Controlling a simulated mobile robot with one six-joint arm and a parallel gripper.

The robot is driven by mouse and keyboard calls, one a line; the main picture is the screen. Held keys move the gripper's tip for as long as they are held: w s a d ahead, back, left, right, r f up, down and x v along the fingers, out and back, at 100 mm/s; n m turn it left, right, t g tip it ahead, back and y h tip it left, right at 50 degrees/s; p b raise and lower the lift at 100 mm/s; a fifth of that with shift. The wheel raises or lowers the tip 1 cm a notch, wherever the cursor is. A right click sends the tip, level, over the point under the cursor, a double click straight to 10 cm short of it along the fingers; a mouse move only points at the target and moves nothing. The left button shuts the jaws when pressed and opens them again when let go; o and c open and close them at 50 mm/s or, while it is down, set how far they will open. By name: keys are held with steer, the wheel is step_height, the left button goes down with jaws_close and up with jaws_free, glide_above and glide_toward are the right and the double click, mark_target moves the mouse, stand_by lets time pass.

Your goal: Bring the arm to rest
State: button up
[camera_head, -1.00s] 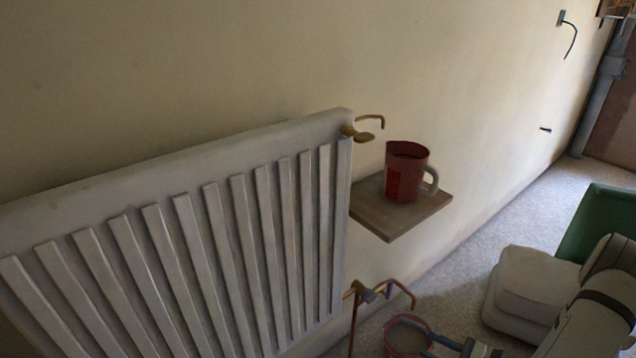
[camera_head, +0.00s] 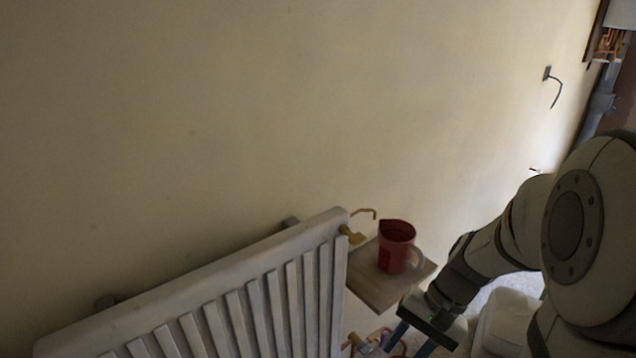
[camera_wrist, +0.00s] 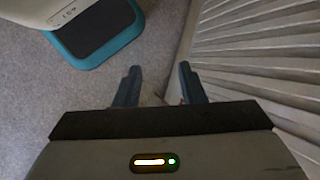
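My gripper (camera_head: 411,346) is low in the head view, below and to the right of the wooden shelf. My arm reaches to it from the right edge. In the wrist view my gripper (camera_wrist: 158,76) has its two blue fingers apart, and I see nothing held between them. A red mug (camera_head: 396,247) with a pale handle stands upright on the small wooden shelf (camera_head: 372,284), apart from my gripper. The lower part of the gripper is cut off by the head view's bottom edge.
A white ribbed radiator (camera_head: 250,262) stands left of the shelf along the plastered wall (camera_head: 250,110); its ribs also fill the right of the wrist view (camera_wrist: 262,60). A brass valve (camera_head: 352,235) sits at its top corner. A cable (camera_head: 556,92) hangs from the wall.

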step_height(320, 180, up, 18)
steer(key=s+n+t+h+p, duration=0.2)
steer(key=n+t+h+p, duration=0.2)
steer(key=p, duration=0.4)
steer(key=shift+s+a+n+t+h, duration=0.4)
steer(key=shift+n+h, duration=0.3)
steer(key=shift+n, duration=0.1)
steer(key=shift+w, duration=0.1)
